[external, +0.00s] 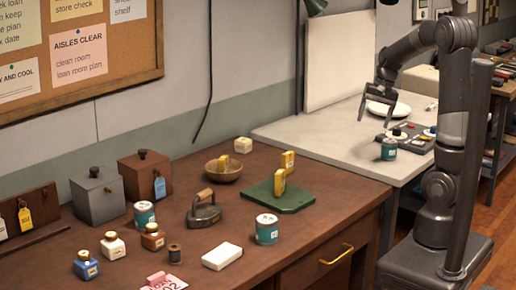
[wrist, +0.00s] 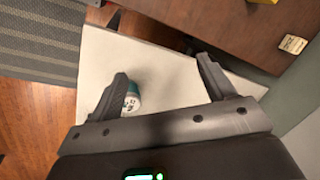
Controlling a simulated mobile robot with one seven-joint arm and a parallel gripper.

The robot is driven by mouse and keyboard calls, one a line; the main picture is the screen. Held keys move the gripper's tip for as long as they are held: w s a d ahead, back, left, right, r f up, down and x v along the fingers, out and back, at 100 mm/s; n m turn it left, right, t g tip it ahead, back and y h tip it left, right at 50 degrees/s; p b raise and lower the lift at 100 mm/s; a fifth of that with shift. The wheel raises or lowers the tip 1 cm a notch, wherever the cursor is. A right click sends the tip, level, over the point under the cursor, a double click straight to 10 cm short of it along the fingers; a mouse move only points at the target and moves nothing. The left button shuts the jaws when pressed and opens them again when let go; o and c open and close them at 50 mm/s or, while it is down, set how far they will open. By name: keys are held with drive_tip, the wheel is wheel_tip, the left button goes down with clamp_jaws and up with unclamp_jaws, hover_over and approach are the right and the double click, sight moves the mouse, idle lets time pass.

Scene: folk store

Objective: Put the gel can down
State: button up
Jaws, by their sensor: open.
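A teal can (external: 389,149) with a white lid stands upright on the pale table (external: 290,130), near its front edge. In the wrist view the can (wrist: 132,98) shows beside the left finger, partly hidden by it. My gripper (external: 384,108) is above this can, apart from it, with fingers pointing down. In the wrist view the gripper (wrist: 163,70) is open with nothing held between the fingers. Two similar teal cans stand on the brown counter, one at the front (external: 266,230) and one farther left (external: 144,215).
Beside the can on the pale table lie a dark tray (external: 418,150) with small items and a white bowl (external: 379,108). The brown counter (external: 325,205) holds a green board (external: 283,203), an iron (external: 204,211), boxes and bottles. The pale table's left part is clear.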

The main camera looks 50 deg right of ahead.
drive_tip(key=s+a+r+n+t+h, duration=0.1)
drive_tip(key=s+a+r+n, duration=0.2)
drive_tip(key=a, duration=0.6)
drive_tip(key=s+a+r+n+t, duration=0.2)
drive_tip(key=s+a+n, duration=0.5)
drive_tip(key=s+a, duration=0.2)
drive_tip(key=shift+s+a+r+t+h, duration=0.3)
drive_tip(key=shift+s+a+r+h, duration=0.1)
drive_tip(key=shift+a, duration=0.1)
